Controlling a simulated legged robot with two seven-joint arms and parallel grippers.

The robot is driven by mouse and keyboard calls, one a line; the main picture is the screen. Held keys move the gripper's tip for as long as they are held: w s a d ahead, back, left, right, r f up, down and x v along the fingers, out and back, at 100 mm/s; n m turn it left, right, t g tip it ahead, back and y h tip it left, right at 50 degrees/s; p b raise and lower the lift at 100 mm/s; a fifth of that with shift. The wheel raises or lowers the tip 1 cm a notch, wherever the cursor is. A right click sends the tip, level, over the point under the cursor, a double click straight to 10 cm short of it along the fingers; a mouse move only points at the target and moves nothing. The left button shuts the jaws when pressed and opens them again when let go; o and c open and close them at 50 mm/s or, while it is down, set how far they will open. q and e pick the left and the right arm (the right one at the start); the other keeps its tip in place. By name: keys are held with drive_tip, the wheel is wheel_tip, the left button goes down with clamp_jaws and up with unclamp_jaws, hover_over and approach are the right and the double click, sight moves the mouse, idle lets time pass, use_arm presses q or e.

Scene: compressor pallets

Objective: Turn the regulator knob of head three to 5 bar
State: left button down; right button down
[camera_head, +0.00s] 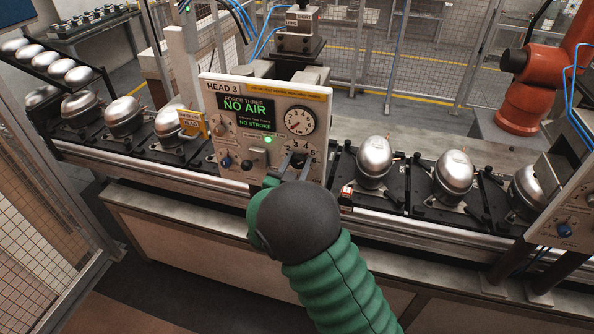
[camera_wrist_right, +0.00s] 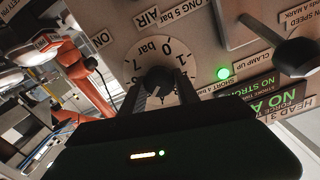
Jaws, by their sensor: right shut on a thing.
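The head three panel (camera_head: 242,92) faces me in the middle of the head view. Its screen (camera_head: 246,113) reads "NO AIR" and "NO STROKE". The fingers and knob hide any pointer and part of the scale. A round gauge (camera_head: 300,121) with a red needle is above the knob. My left gripper is out of view.
A green lamp (camera_head: 268,140) is lit on the panel. A black lever (camera_wrist_right: 296,57) juts out near the knob. Metal domes (camera_head: 374,158) stand on the conveyor (camera_head: 215,191) at both sides. An orange robot arm (camera_head: 537,75) stands at the right.

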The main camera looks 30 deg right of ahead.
drive_tip(key=shift+f+m+b, duration=0.1)
drive_tip(key=shift+m+b, duration=0.55)
drive_tip(key=shift+m, duration=0.05)
drive_tip(key=c, duration=0.9)
unclamp_jaws()
drive_tip(key=b+v, duration=0.3)
drive_tip(key=v, duration=1.4)
drive_tip(key=shift+w, duration=0.15)
